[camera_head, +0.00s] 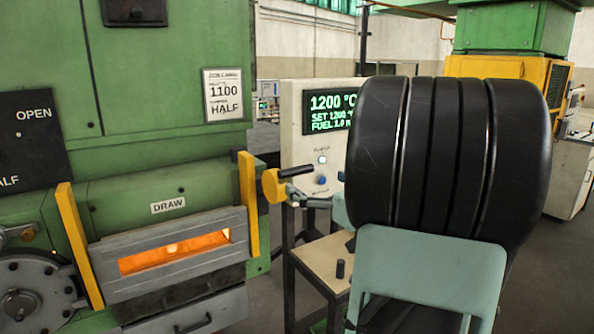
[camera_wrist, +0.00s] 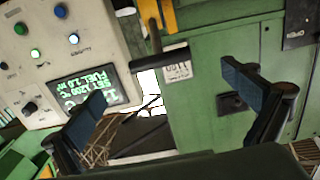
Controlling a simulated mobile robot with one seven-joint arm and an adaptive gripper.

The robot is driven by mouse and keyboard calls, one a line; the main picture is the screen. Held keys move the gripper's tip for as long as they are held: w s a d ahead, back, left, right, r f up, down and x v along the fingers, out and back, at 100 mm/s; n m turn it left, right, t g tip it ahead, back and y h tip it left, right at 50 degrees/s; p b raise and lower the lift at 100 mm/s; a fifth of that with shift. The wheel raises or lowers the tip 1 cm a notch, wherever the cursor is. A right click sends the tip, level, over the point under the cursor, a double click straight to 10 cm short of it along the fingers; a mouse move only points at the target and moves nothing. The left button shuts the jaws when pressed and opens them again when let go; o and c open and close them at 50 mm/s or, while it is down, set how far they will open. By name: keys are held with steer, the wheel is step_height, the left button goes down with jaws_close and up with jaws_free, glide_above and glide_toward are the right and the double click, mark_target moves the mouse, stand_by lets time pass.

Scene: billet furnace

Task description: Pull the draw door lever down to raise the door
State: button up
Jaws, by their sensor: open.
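The draw door (camera_head: 170,255) is a grey panel under the DRAW label, between two yellow uprights, with a glowing orange slot across it. The lever (camera_head: 271,186) has a yellow end and a black handle (camera_head: 296,171) sticking out sideways, just right of the door. In the wrist view the black handle (camera_wrist: 160,55) shows ahead of the gap between my fingers, apart from both pads. My gripper (camera_wrist: 169,80) is open and empty, with blue pads. In the head view my gripper (camera_head: 316,201) is small, just right of and below the handle, partly hidden by my arm.
A control panel (camera_head: 293,112) with a green display, knobs and buttons stands behind the lever. A small table (camera_head: 322,262) stands below it. The green furnace wall (camera_head: 150,110) fills the left. My dark arm blocks the right middle of the head view.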

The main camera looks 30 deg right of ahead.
mark_target(298, 174)
steer(key=w+p, duration=0.1)
steer(key=w, duration=0.8)
steer(key=shift+c, duration=0.6)
steer(key=c, duration=1.4)
steer(key=shift+f, duration=0.1)
steer(key=shift+f, duration=0.1)
